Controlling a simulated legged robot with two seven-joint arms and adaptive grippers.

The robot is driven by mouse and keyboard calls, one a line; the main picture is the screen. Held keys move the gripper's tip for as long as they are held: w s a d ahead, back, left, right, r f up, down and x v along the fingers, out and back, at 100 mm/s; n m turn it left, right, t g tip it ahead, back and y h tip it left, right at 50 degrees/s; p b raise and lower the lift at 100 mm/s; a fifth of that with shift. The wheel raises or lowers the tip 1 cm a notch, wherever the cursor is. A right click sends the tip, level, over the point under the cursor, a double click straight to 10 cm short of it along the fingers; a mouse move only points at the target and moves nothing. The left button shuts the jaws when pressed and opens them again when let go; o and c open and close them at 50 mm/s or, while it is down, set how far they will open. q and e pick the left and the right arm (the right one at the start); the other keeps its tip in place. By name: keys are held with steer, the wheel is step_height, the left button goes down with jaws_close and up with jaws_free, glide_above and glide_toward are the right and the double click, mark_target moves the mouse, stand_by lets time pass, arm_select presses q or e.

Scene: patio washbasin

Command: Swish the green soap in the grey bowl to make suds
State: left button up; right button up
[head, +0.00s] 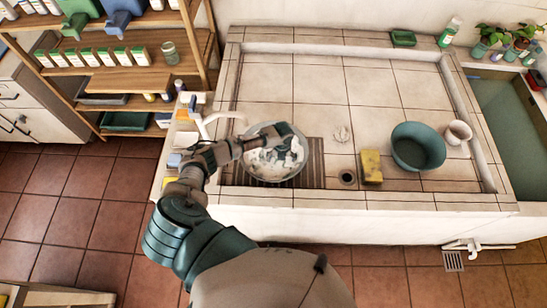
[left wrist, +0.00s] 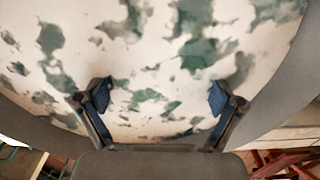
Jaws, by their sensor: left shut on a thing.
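The grey bowl (head: 252,174) stands in the tiled basin, at its left end on a slatted rack. White suds with grey-green patches (head: 262,160) lie in it. My left gripper (head: 280,133) reaches into the bowl near its far side. In the left wrist view the gripper (left wrist: 160,97) has its blue-padded fingers apart, with the white-and-green mottled suds (left wrist: 150,50) filling the view beyond them. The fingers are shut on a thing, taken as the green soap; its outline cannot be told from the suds. My right gripper is not in view.
A yellow sponge (head: 371,166) and a dark drain hole (head: 347,178) lie right of the rack. A teal bowl (head: 418,147) and a small pale pot (head: 458,132) stand further right. A white tap (head: 207,123) is at the bowl's left. The basin's back middle is clear.

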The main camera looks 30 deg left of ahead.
arm_select(q)
steer(key=shift+w+a+f+b, duration=0.1)
steer(key=shift+w+a+b, duration=0.15)
steer(key=shift+w+b, duration=0.25)
steer(key=shift+w+a+f+b, duration=0.1)
steer(key=shift+w+a+b, duration=0.1)
steer(key=shift+w+b, duration=0.2)
steer(key=shift+w+a+r, duration=0.1)
steer(key=shift+w, duration=0.1)
step_height(320, 180, up, 12)
steer(key=p, duration=0.5)
steer(key=shift+r+p, duration=0.2)
steer(key=shift+p, duration=0.2)
stand_by(0.5)
